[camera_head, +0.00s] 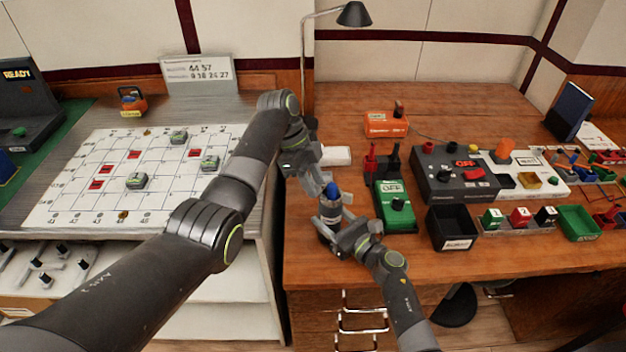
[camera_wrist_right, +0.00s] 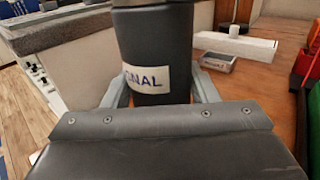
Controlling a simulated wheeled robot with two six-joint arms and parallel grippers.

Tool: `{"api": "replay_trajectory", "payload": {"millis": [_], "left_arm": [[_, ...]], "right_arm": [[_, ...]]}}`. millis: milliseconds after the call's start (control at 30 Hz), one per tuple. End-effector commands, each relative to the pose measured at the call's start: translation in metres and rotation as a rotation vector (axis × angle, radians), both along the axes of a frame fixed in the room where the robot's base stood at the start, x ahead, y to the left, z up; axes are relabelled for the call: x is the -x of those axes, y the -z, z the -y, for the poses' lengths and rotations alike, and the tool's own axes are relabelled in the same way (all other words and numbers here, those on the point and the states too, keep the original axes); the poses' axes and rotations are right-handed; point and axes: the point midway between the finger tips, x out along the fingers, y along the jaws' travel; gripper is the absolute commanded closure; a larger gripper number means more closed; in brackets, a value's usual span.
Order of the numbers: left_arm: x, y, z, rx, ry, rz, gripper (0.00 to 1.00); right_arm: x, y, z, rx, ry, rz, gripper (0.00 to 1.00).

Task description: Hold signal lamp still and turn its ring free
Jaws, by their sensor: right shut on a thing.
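The signal lamp (camera_head: 328,227) stands upright near the front left of the wooden desk. It has a dark cylindrical body, a lighter grey band that looks like its ring (camera_head: 330,208), and a blue top (camera_head: 332,189). In the right wrist view the lamp body (camera_wrist_right: 152,45) carries a white label ending in "GNAL"; its top is cut off there. My right gripper (camera_head: 343,236) is shut on the lamp's body from the front right. My left gripper (camera_head: 323,183) is above and behind the lamp, close to the blue top. Its fingertips are too small to judge contact or opening.
A green device marked OFF (camera_head: 394,206) stands just right of the lamp, with a black bin (camera_head: 453,228) beyond it. A white block (camera_head: 336,156) lies behind the left gripper. A grey table with a white grid board (camera_head: 75,165) is at the left.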

Motion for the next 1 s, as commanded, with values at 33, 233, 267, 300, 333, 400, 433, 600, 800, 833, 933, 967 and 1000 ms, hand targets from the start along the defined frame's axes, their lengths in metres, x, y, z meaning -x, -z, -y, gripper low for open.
{"api": "replay_trajectory", "payload": {"millis": [33, 233, 267, 300, 333, 400, 433, 600, 800, 833, 933, 967, 1000], "left_arm": [[0.000, 0.000, 0.000, 0.000, 0.000, 0.000, 0.69], [0.000, 0.000, 0.000, 0.000, -0.001, 0.000, 0.93], [0.000, 0.000, 0.000, 0.000, -0.001, 0.000, 0.97], [0.000, 0.000, 0.000, 0.000, -0.001, 0.000, 1.00], [0.000, 0.000, 0.000, 0.000, -0.001, 0.000, 1.00], [0.000, 0.000, 0.000, 0.000, -0.001, 0.000, 1.00], [0.000, 0.000, 0.000, 0.001, -0.001, -0.001, 1.00], [0.001, 0.000, 0.000, 0.001, -0.014, -0.001, 1.00], [0.004, 0.001, -0.001, 0.002, -0.084, 0.001, 1.00], [0.004, 0.001, -0.001, 0.002, -0.100, 0.001, 1.00], [0.008, 0.001, -0.002, 0.002, -0.171, 0.001, 1.00], [0.009, 0.001, -0.002, 0.002, -0.194, 0.002, 1.00], [0.010, 0.001, -0.003, 0.003, -0.227, 0.001, 1.00]], "right_arm": [[-0.001, -0.002, 0.000, -0.001, -0.001, 0.003, 0.88], [0.000, -0.002, 0.000, -0.001, -0.001, 0.003, 0.88], [0.000, -0.002, 0.000, -0.002, -0.001, 0.004, 0.88], [-0.001, -0.002, 0.000, -0.002, -0.001, 0.004, 0.88], [-0.001, -0.002, 0.000, -0.002, -0.001, 0.004, 0.88], [-0.001, -0.002, 0.000, -0.002, -0.001, 0.004, 0.88], [-0.001, -0.002, 0.000, -0.002, -0.001, 0.004, 0.88], [-0.001, -0.002, -0.001, -0.002, -0.001, 0.004, 0.88], [-0.001, -0.002, -0.001, -0.002, -0.002, 0.005, 0.88], [0.000, -0.002, -0.001, -0.002, -0.002, 0.005, 0.88], [0.000, -0.002, -0.001, -0.001, -0.002, 0.005, 0.88], [0.000, -0.002, -0.001, -0.001, -0.003, 0.005, 0.88], [0.000, -0.002, -0.001, -0.001, -0.003, 0.005, 0.88]]}}
